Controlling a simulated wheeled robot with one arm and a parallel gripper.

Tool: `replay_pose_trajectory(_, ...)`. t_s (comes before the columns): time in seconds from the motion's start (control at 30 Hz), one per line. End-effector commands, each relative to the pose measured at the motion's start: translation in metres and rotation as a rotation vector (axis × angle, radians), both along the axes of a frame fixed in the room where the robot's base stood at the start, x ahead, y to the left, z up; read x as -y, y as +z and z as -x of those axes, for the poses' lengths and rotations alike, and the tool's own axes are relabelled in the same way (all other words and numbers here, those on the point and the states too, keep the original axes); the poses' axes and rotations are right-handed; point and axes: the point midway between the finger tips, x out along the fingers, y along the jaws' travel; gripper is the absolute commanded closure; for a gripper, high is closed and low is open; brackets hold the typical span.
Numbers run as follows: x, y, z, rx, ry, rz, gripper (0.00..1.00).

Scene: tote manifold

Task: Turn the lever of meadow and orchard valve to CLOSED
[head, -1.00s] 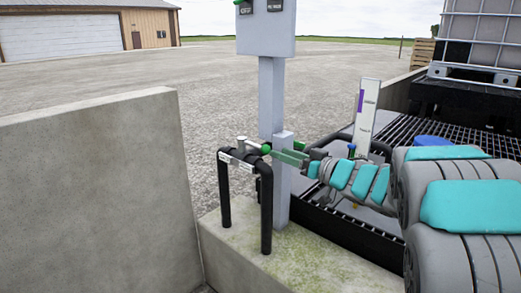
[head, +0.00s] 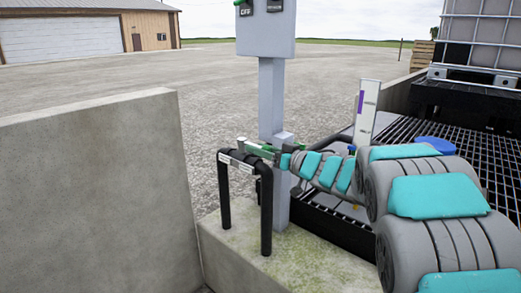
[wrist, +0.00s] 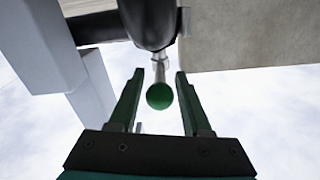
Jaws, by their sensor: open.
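The valve lever is a short metal rod with a green ball knob (wrist: 160,96) at its end, seen in the wrist view. It sticks out from a dark rounded valve body (wrist: 150,20). My gripper (wrist: 160,74) is open, with one green finger on each side of the knob and a visible gap on both sides. In the head view my gripper (head: 256,148) reaches in from the right to the top of a black pipe loop (head: 266,205). The knob is hidden there behind or between my fingers. White labels (head: 238,162) on the pipe are too small to read.
A grey post (head: 272,100) with a control box (head: 266,28) stands right behind the pipe loop. A concrete wall (head: 95,190) is at left. A black grated platform (head: 420,135) with a caged tote (head: 484,38) lies at right. Open gravel is behind.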

Motion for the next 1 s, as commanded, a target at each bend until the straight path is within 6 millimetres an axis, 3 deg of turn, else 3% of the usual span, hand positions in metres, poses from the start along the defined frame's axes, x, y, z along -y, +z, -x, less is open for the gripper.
replay_pose_trajectory(0.07,0.0001,0.0002,0.0,0.0,0.0,0.0,0.54)
replay_pose_trajectory(0.47,0.0001,0.0004,0.0001,0.001,0.0,0.0,0.99)
replay_pose_trajectory(1.0,0.0002,0.0006,0.0002,0.001,0.0,0.0,1.0)
